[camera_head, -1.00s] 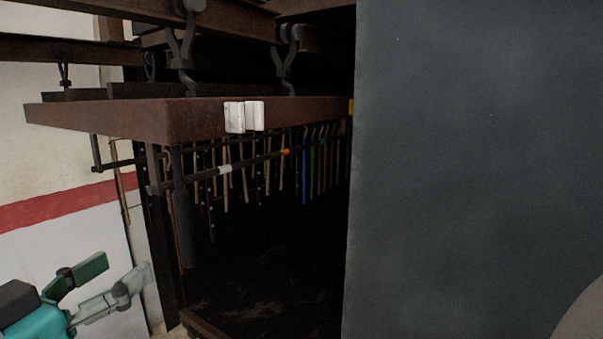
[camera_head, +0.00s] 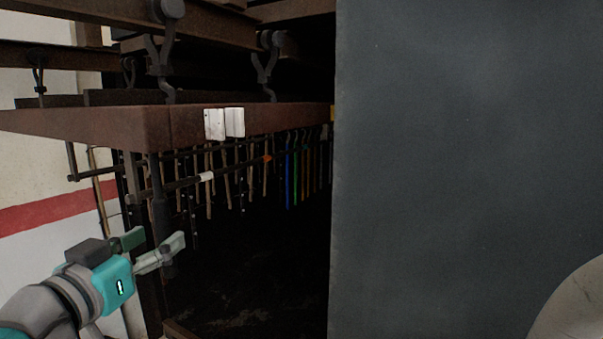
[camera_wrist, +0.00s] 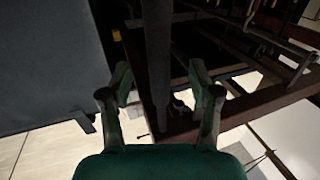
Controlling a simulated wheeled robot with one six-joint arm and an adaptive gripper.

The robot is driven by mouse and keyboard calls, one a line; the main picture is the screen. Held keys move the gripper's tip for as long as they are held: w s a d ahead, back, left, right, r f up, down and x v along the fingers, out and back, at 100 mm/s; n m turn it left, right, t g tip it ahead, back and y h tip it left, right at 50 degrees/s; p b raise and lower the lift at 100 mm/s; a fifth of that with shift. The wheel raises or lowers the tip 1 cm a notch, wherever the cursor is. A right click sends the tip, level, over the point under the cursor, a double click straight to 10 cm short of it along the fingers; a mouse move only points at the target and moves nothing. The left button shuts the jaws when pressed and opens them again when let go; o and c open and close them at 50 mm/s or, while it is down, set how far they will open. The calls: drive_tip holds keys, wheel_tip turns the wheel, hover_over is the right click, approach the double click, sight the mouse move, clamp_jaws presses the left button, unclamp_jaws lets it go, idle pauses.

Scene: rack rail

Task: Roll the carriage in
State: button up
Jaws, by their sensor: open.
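The carriage (camera_head: 100,127) is a rusty brown beam frame hung by hooks (camera_head: 160,65) from overhead rails, with rows of hanging strips below it. A grey vertical bar (camera_head: 160,210) hangs down at its near left corner. My gripper (camera_head: 156,243) is open and empty, close to the lower part of this bar. In the wrist view, the bar (camera_wrist: 158,40) runs between the two open fingers (camera_wrist: 158,78). I cannot tell whether either finger touches it. The far part of the carriage is hidden in the dark booth.
A large grey panel (camera_head: 460,160) fills the right side and borders the dark booth opening (camera_head: 260,270). Two white blocks (camera_head: 224,123) sit on the carriage beam. A white wall with a red stripe (camera_head: 50,210) stands at the left.

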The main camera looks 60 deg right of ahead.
drive_tip(key=shift+x, duration=1.4)
clamp_jaws()
